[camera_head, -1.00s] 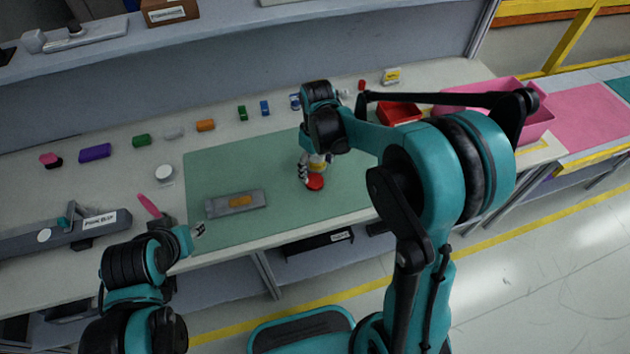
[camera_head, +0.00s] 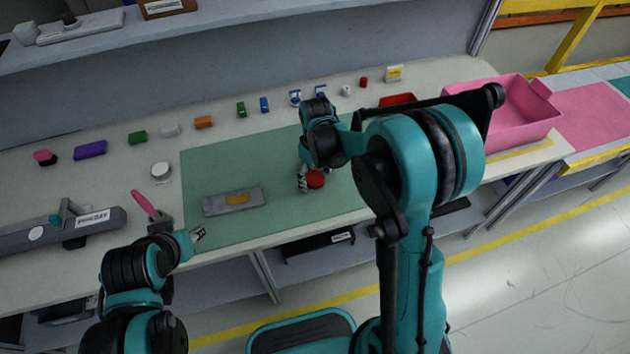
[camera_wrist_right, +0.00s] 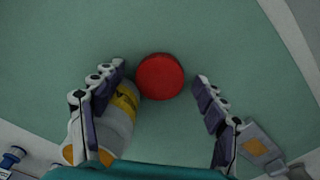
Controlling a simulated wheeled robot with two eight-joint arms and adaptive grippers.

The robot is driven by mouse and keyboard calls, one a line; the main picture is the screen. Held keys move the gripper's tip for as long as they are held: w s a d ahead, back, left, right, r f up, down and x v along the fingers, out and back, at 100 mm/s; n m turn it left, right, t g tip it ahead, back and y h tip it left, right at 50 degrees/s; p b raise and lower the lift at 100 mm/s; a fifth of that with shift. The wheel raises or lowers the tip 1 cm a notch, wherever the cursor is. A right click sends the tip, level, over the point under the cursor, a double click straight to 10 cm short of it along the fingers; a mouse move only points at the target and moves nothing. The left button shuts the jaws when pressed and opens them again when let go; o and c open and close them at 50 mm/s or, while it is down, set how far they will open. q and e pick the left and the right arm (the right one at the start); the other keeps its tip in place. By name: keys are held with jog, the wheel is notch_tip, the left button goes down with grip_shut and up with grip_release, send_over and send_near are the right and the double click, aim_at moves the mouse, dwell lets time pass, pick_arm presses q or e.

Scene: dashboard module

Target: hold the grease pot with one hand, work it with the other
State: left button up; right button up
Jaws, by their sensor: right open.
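A round red piece (camera_head: 316,179) lies on the green mat (camera_head: 225,225), and it also shows from above in the right wrist view (camera_wrist_right: 160,76). A pale container with a yellow band (camera_wrist_right: 124,103) is beside it, partly behind one finger. I cannot tell whether the two are joined, or which is the grease pot. My right gripper (camera_head: 304,178) is open above the mat, its fingertips on either side of the red piece in the wrist view, with nothing visibly gripped.
A grey plate with an orange patch (camera_head: 215,205) lies on the mat. A pink-handled tool (camera_head: 144,203) and a white round item (camera_head: 161,171) are left of it. Several small coloured blocks line the back. A pink bin (camera_head: 510,118) stands at right, and a red tray (camera_head: 397,100) is partly hidden.

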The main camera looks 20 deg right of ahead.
aim_at(316, 179)
jog(key=shift+r, duration=0.1)
jog(key=shift+c, duration=0.4)
jog(key=c, duration=0.8)
jog(key=shift+c, duration=0.2)
jog(key=shift+r, duration=0.15)
jog(key=shift+r, duration=0.25)
notch_tip(316, 179, up, 4)
jog(key=shift+f+p, duration=0.1)
jog(key=shift+p, duration=1.05)
jog(key=s+d+r+p, duration=0.3)
jog(key=s+r, duration=0.3)
jog(key=s, duration=0.5)
jog(key=shift+d+r, duration=0.2)
jog(key=shift+d, duration=0.1)
jog(key=shift+s, duration=0.1)
